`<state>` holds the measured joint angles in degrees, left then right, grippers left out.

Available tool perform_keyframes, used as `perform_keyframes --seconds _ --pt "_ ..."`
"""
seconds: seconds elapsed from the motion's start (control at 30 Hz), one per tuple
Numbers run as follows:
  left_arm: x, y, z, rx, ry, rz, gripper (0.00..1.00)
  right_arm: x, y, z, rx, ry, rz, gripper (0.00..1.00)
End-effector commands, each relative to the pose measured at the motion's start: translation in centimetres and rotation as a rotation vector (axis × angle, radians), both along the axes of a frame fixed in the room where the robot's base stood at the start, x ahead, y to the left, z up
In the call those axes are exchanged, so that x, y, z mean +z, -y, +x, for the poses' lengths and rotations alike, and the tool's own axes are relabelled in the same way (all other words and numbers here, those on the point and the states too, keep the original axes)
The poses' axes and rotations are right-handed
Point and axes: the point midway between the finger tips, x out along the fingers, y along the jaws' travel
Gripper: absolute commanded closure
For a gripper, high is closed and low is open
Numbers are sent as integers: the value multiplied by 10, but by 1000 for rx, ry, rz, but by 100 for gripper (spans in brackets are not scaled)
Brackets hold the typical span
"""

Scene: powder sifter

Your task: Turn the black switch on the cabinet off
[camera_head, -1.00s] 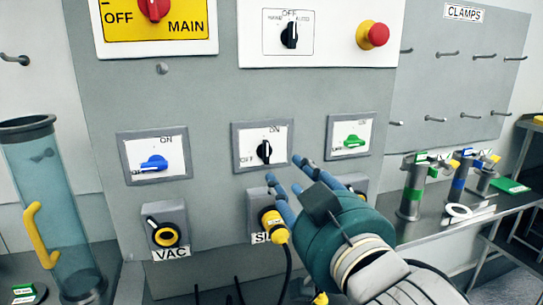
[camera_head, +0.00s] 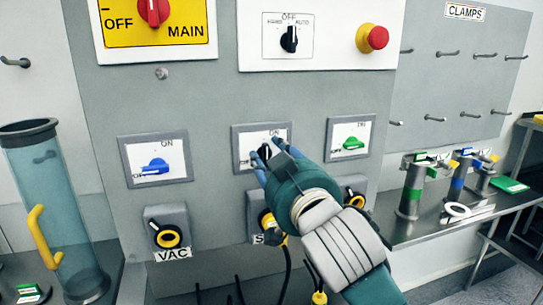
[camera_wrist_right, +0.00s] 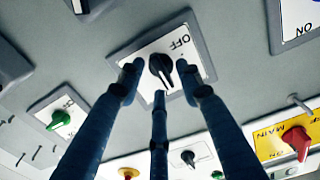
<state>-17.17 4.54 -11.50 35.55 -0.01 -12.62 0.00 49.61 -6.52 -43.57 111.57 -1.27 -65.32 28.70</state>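The black switch (camera_head: 265,150) sits on a white plate in a grey frame, in the middle row of the cabinet (camera_head: 215,100). In the right wrist view the switch (camera_wrist_right: 160,70) appears upside down. Its white mark points away from the frame's top edge, towards the ON side, and OFF is printed to one side. My right gripper (camera_head: 263,163) is at the switch, its blue fingers open and spread around the knob. I cannot tell whether they touch it. In the head view the fingers partly hide the switch. My left gripper is not in view.
A blue switch (camera_head: 155,166) is to the left and a green switch (camera_head: 351,143) to the right. Below are yellow-and-black connectors (camera_head: 166,236) with a hanging cable. Above are a red main switch (camera_head: 153,11) and a red emergency button (camera_head: 372,37). A clear tube (camera_head: 50,210) stands left.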

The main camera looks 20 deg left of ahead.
Motion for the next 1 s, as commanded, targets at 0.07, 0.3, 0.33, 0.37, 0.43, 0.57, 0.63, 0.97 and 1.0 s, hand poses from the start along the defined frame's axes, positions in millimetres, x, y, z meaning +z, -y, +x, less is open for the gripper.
perform_keyframes --seconds 0.07,0.3,0.33,0.37,0.43,0.57,0.63,0.97,1.0 --pt "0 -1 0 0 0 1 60 0 0 0 0 0 0 65" --pt "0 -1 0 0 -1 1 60 0 0 0 0 0 0 100" --pt "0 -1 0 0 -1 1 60 0 0 0 0 0 0 100" --pt "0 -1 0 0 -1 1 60 0 0 0 0 0 0 100" --pt "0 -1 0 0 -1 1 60 0 0 0 0 1 -1 100" --pt "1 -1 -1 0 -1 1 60 1 0 0 0 6 -9 100" --pt "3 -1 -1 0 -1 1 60 1 0 0 0 14 -21 100" --pt "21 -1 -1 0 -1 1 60 4 -1 -1 1 117 -176 100" --pt "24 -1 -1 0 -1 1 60 4 -1 -1 1 137 -205 100"
